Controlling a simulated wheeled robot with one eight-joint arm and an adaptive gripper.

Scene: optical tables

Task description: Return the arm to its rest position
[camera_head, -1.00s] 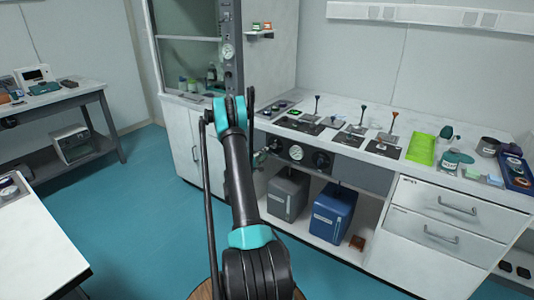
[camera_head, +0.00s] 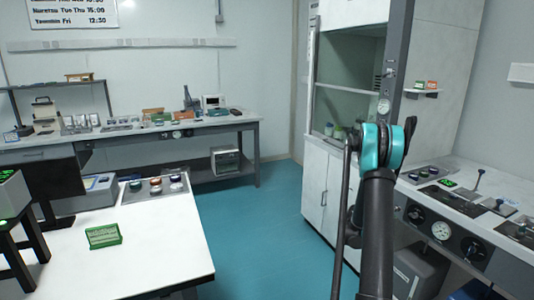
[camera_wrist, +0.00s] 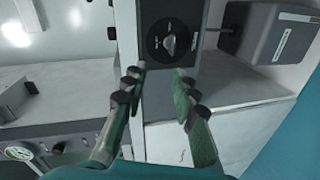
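My arm (camera_head: 378,215) stands in the right half of the head view, dark grey with a teal joint (camera_head: 371,147) at its top. My gripper is hidden behind it in that view. In the wrist view my gripper (camera_wrist: 160,75) has its two dark green fingers apart, with nothing between them. Beyond the fingertips is a dark panel with a round knob (camera_wrist: 170,38); the fingers appear clear of it, though the exact gap is hard to tell.
A fume hood cabinet (camera_head: 318,185) stands behind my arm. The bench with the gauge (camera_head: 441,230) is at right. A white table (camera_head: 150,250) with a green tray (camera_head: 103,236) is at near left. Blue floor (camera_head: 260,220) is clear between them. A grey box (camera_wrist: 270,30) shows in the wrist view.

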